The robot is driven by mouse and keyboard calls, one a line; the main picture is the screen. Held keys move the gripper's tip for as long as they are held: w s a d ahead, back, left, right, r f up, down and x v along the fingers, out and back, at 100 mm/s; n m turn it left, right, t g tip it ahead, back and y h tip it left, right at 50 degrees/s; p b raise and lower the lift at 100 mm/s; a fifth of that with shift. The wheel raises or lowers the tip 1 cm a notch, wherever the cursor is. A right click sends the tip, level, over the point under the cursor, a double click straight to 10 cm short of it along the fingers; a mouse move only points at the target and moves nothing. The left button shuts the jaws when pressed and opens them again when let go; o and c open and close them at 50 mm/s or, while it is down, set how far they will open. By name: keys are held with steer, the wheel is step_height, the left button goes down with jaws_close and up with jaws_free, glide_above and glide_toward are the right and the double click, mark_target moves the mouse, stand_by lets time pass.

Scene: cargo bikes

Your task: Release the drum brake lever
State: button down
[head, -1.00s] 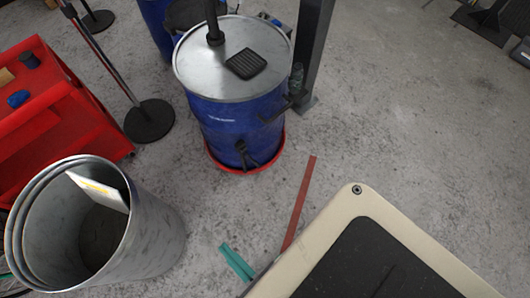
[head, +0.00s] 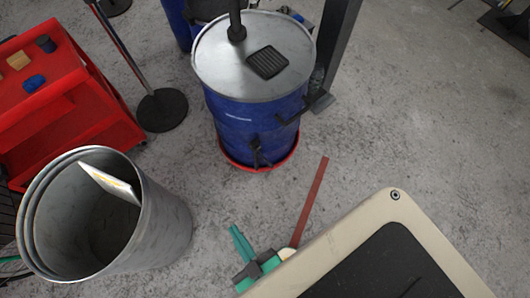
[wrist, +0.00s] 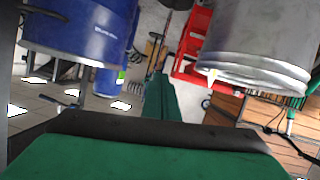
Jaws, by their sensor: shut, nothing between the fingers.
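A blue drum (head: 235,132) with a grey metal lid stands on a red base at the upper middle of the head view. A black lever-like part (head: 260,155) sits low on its front, and another dark handle (head: 291,115) is at its right side. I cannot tell which part is the brake lever. A long thin red bar (head: 311,200) shows between the drum and the pale-edged panel. My gripper (head: 240,243), green with dark parts, is below and apart from the drum. It is shut and empty. Its green finger also shows in the wrist view (wrist: 160,98).
An open grey metal bin (head: 165,235) with a white card inside stands at lower left. A red cart (head: 75,110) and a round-based post (head: 162,110) are behind it. A dark column (head: 335,45) stands right of the drum. The concrete floor at right is mostly clear.

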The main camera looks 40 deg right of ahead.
steer(key=w+d+f+n+g+h, duration=0.1)
steer(key=w+f+n+g, duration=0.35)
steer(key=f, duration=0.95)
steer(key=w+d+f+n+g+h, duration=0.25)
steer(key=w+f+n, duration=0.35)
steer(key=f, duration=0.8)
steer(key=w+d+f+n+g+h, duration=0.1)
steer(key=w+d+n+g+h, duration=0.4)
steer(key=w+d, duration=0.5)
steer(key=shift+w+d+f+n+g, duration=0.2)
steer(key=shift+d+f+n+g, duration=0.2)
steer(key=shift+d+n+g, duration=0.55)
steer(key=shift+w+d+t, duration=0.1)
steer(key=shift+d+t, duration=0.1)
steer(key=shift+t, duration=0.05)
steer(key=d+f, duration=0.3)
steer(key=d, duration=0.5)
steer(key=shift+w+d+f, duration=0.25)
steer(key=shift+w+d, duration=0.05)
